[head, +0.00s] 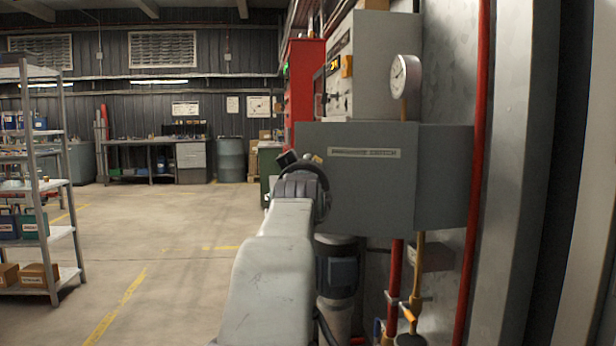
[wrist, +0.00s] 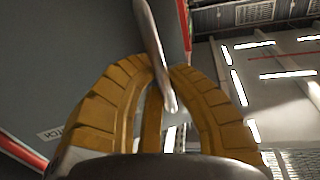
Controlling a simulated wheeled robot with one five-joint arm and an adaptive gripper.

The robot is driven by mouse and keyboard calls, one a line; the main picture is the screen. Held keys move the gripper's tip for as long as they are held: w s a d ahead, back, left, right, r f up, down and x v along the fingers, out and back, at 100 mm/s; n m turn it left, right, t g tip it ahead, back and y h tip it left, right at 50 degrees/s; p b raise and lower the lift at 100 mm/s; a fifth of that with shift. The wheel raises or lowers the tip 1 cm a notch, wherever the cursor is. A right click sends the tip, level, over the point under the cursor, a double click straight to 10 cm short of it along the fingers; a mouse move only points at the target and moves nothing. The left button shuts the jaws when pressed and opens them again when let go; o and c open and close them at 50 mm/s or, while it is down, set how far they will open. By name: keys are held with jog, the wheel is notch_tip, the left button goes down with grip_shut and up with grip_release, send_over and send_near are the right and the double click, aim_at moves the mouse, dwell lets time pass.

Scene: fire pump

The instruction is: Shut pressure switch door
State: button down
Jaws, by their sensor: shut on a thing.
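The pressure switch door (head: 360,185) is a grey panel with a label plate. It faces me in the head view and seems to stand swung out from the grey box (head: 447,180) on the right wall. In the wrist view the door (wrist: 60,50) fills the left side, with part of its label at the lower left. A slim metal handle (wrist: 153,45) runs down between the yellow fingers of my gripper (wrist: 158,68), which is shut on it. In the head view my own wrist hides the fingers and the handle, by the door's left edge.
A pressure gauge (head: 405,76) and a grey control cabinet (head: 378,60) are above the door. Red pipes (head: 478,150) run along the right wall, and a dark pump motor (head: 338,270) is below. Shelving (head: 45,180) stands left; the floor between is clear.

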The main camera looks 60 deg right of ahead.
jog(key=c, duration=1.2)
grip_release()
jog(key=shift+a, duration=0.1)
jog(key=shift+o, duration=0.2)
jog(key=v, duration=1.2)
jog(key=shift+w, duration=0.1)
